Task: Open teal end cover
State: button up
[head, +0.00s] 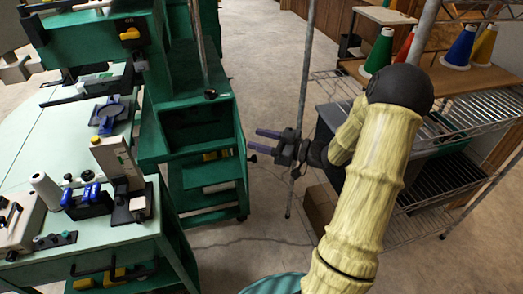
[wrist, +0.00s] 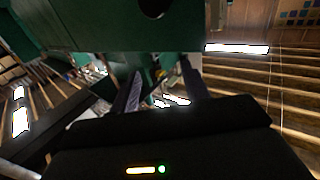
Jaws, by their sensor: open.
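A teal-green machine (head: 95,38) stands at the upper left in the head view, with a yellow lever marked ON on its end face. I cannot tell for sure which panel is the end cover. A green stand (head: 195,135) with open shelves is beside it. My gripper (head: 256,141) is open and empty, its two bluish fingers pointing left toward the stand, with a gap apparent. In the wrist view, my gripper (wrist: 160,68) has its fingers apart below a dark green panel (wrist: 95,25). A dark round spot shows at that panel's top edge.
A pale green worktable (head: 30,135) at left carries clamps, a white spool and small tools. A thin upright pole (head: 306,75) stands by my gripper. Wire shelves (head: 470,95) with colored thread cones are at right. Bare concrete floor (head: 262,60) lies between.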

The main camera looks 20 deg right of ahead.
notch_tip(320, 180, up, 3)
jog(key=shift+f, duration=0.15)
dwell(0.4)
jog(key=w+a+f+m+g+h, duration=0.15)
jog(key=w+a+m+h, duration=0.25)
jog(key=h, duration=0.6)
jog(key=s+a+f+m+g+h, duration=0.1)
jog(key=s+a+f+m+g, duration=0.15)
jog(key=s, duration=0.45)
jog(key=s+a+f+m+g+h, duration=0.1)
jog(key=s+a+g, duration=0.15)
jog(key=s, duration=0.45)
jog(key=s+a+f+m+g+h, duration=0.1)
jog(key=s+a+m+g, duration=0.1)
jog(key=s+g, duration=0.35)
notch_tip(320, 180, up, 13)
jog(key=s+t+p, duration=0.1)
jog(key=p, duration=1.2)
jog(key=shift+s+r+t+p, duration=0.2)
jog(key=shift+t+p, duration=0.15)
jog(key=shift+t, duration=0.05)
